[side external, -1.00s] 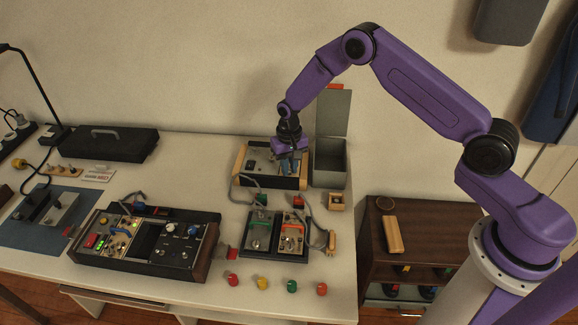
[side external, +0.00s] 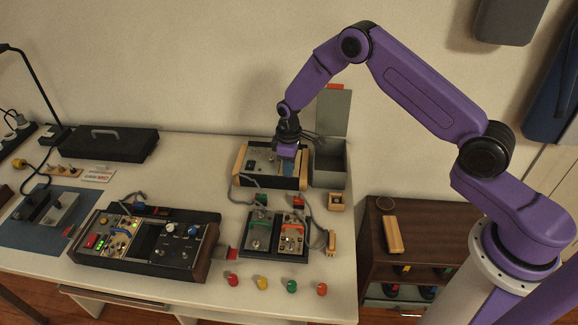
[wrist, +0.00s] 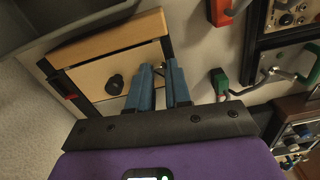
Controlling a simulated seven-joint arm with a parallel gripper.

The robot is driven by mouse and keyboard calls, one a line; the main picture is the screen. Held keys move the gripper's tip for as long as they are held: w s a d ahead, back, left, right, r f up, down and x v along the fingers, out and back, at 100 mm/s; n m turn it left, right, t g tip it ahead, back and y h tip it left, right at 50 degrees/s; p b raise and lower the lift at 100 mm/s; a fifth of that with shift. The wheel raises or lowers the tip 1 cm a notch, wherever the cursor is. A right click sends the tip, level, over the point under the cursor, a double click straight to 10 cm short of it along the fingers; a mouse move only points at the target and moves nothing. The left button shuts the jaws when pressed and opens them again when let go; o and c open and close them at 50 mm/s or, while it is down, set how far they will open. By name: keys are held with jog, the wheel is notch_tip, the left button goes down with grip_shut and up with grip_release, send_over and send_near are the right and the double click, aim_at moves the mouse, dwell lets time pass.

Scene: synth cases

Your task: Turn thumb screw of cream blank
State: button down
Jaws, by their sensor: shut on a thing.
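The cream blank (wrist: 90,76) is a plain tan panel in the wrist view, set in a case with wooden edges, with a black round knob (wrist: 114,84) on its face. My gripper (wrist: 162,68) has its two blue fingers at the panel's right edge, close together and shut on the thumb screw, which is mostly hidden between the fingertips. In the side view my gripper (side external: 289,174) reaches down onto the right part of the wooden-ended case (side external: 241,164) at the back of the table; it hides the blank and screw there.
A grey open bin (side external: 329,165) with a raised lid stands right of the case. Two small modules (side external: 258,232) with cables lie in front. A larger panel box (side external: 145,245) and several coloured knobs (side external: 262,284) sit nearer the front edge.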

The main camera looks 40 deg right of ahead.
jog(key=n, duration=0.5)
jog(key=shift+n, duration=2.6)
jog(key=c, duration=1)
grip_release()
jog(key=shift+c, duration=0.2)
notch_tip(320, 180, up, 18)
jog(key=shift+f, duration=0.25)
